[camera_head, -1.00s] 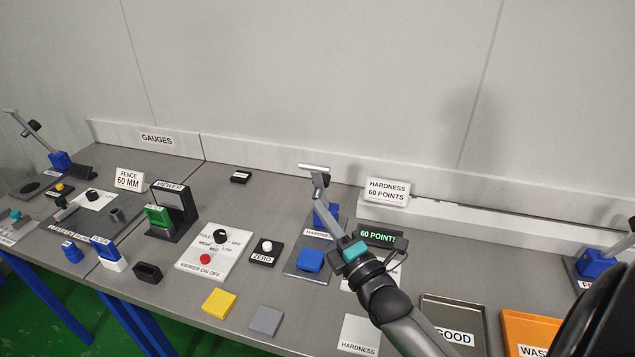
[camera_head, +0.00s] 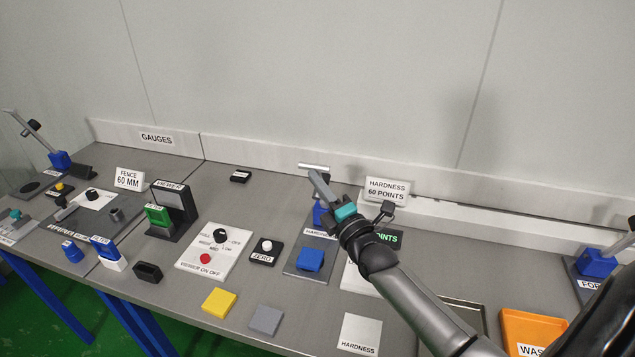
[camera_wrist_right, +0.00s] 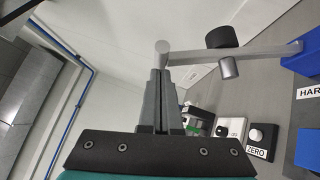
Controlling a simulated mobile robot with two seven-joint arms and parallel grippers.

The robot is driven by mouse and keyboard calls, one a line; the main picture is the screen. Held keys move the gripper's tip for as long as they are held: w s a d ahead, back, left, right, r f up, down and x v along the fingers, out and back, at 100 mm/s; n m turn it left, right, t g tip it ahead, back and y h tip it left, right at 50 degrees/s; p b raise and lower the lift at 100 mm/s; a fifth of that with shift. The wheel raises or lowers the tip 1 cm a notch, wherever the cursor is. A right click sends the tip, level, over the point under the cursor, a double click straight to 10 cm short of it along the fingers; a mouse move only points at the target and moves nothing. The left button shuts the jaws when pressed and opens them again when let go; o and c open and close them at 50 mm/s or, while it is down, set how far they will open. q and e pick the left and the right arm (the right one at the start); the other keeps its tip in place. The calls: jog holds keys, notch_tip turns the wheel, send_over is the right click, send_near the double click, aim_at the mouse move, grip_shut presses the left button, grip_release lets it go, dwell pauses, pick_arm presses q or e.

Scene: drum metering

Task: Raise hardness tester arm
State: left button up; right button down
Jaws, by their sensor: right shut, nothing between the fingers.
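The hardness tester has a blue post (camera_head: 319,213) on a grey plate (camera_head: 302,273), with a blue block (camera_head: 310,260) on the plate. Its grey arm with a light crossbar (camera_head: 311,165) stands up at the top. My right gripper (camera_head: 315,176) is shut and empty, its fingertips just below the crossbar and covering much of the tester arm. In the right wrist view, the fingertips (camera_wrist_right: 161,75) sit just under the round bar end (camera_wrist_right: 162,46); whether they touch is unclear. The tester arm (camera_wrist_right: 265,52) there carries a black knob (camera_wrist_right: 221,36). My left gripper is not visible.
A "HARDNESS 60 POINTS" sign (camera_head: 387,191) stands right behind my gripper, and a green-lettered display (camera_head: 388,238) is partly hidden by my arm. A zero button (camera_head: 266,246) and viewer panel (camera_head: 215,249) lie to the left. Orange tray (camera_head: 535,328) is at the front right.

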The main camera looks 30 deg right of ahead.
aim_at(322, 166)
jog(key=shift+w+d+r+p, duration=0.5)
jog(key=shift+w+d+r, duration=0.65)
jog(key=shift+d, duration=0.2)
jog(key=shift+f, duration=0.15)
